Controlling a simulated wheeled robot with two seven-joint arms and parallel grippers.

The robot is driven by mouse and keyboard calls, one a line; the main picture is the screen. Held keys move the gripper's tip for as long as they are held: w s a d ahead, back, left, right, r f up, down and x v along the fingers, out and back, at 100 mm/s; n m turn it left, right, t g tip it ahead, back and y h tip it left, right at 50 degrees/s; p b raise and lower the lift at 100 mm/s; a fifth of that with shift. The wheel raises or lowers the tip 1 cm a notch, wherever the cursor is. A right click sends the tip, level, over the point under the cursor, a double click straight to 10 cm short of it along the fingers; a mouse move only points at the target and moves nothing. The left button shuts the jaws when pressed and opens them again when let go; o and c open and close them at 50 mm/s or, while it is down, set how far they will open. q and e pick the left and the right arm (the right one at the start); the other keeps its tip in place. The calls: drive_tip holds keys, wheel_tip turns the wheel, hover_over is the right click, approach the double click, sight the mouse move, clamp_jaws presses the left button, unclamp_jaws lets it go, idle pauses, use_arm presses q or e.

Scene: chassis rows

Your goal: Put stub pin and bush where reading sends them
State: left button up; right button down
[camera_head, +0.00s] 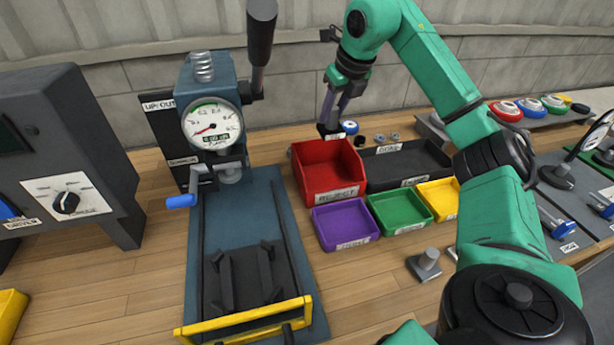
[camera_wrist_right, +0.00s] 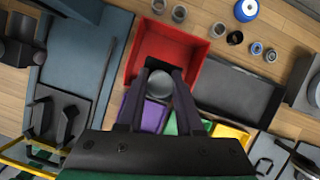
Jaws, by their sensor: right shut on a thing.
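My right gripper (camera_head: 333,122) reaches over the back of the red REJECT bin (camera_head: 329,172). In the right wrist view its fingers (camera_wrist_right: 161,75) are shut on a grey round part (camera_wrist_right: 158,86), above the red bin (camera_wrist_right: 192,49). I cannot tell whether this part is the stub pin or the bush. A dial gauge (camera_head: 212,126) with a small digital display is on the blue press (camera_head: 205,80); its figures are too small to read surely. A grey pin-like piece on a square base (camera_head: 428,262) stands on the table. My left gripper is out of view.
Beside the red bin are a dark tray (camera_head: 405,162), and purple (camera_head: 345,223), green (camera_head: 399,207) and yellow (camera_head: 439,198) trays. Small round parts (camera_head: 380,138) lie behind. A yellow-handled slide (camera_head: 250,318) is at the front. A dark control box (camera_head: 75,165) stands left.

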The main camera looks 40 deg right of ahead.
sight(340, 129)
drive_tip(key=f, duration=0.4)
drive_tip(key=s+d+f, duration=0.1)
drive_tip(key=f, duration=0.1)
drive_tip(key=shift+d+b, duration=0.1)
drive_tip(key=shift+b, duration=0.3)
drive_tip(key=f, duration=1.2)
drive_tip(key=shift+w+a+f, duration=0.1)
drive_tip(key=shift+w+a, duration=0.15)
drive_tip(key=shift+w, duration=0.05)
drive_tip(key=shift+f, duration=0.1)
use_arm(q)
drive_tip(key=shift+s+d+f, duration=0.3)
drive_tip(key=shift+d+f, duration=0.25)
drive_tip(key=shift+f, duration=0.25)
use_arm(e)
drive_tip(key=c, duration=0.6)
unclamp_jaws()
drive_tip(key=shift+s, duration=0.1)
drive_tip(key=shift+o, duration=0.2)
drive_tip(key=shift+r, duration=0.3)
use_arm(q)
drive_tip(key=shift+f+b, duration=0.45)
drive_tip(key=shift+b, duration=0.2)
use_arm(e)
drive_tip(key=v, duration=1.1)
drive_tip(key=shift+s+r, duration=0.2)
drive_tip(key=shift+r, duration=0.1)
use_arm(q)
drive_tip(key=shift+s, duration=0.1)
